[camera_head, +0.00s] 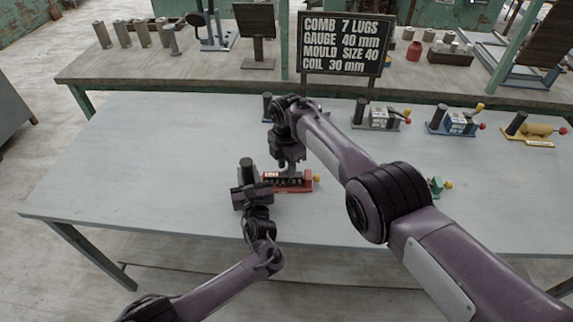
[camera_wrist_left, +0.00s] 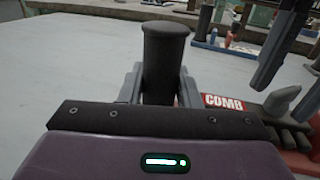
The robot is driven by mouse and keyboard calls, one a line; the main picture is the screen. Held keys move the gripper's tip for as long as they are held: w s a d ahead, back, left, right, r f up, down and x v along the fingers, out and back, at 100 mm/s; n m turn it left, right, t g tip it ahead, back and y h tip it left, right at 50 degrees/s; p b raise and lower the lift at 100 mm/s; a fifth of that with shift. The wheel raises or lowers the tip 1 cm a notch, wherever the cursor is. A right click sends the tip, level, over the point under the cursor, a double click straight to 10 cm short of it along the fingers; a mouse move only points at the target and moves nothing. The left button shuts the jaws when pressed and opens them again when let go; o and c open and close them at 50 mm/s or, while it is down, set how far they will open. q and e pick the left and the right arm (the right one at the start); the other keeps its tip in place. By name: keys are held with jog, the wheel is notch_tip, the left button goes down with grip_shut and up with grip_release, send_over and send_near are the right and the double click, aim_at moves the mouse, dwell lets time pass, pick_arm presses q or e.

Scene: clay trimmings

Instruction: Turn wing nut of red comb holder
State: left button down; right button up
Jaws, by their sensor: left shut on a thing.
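The red comb holder (camera_head: 287,187) lies on the grey table, with a row of dark slots and a yellow knob (camera_head: 316,178) at its right end. Its label reads COMB in the left wrist view (camera_wrist_left: 223,102). My left gripper (camera_head: 246,180) is shut around the upright dark post (camera_wrist_left: 165,55) at the holder's left end. My right gripper (camera_head: 289,168) points down over the holder's back edge. A small grey pointed part (camera_wrist_left: 283,99) shows beside the label; I cannot tell whether it is the wing nut or a fingertip. The right jaw opening is too small to judge.
Other holders stand at the back: a grey one (camera_head: 380,120), a blue one (camera_head: 455,122) and a yellow one (camera_head: 535,132). A green one (camera_head: 436,187) is partly behind my right arm. A sign (camera_head: 345,44) reads COMB 7 LUGS. The table's left side is clear.

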jog(key=shift+c, duration=0.3)
grip_shut()
jog(key=m, duration=0.4)
jog(key=shift+w+a+m, duration=0.15)
jog(key=shift+m, duration=0.15)
jog(key=shift+o, duration=0.3)
grip_release()
jog(key=shift+r, duration=0.15)
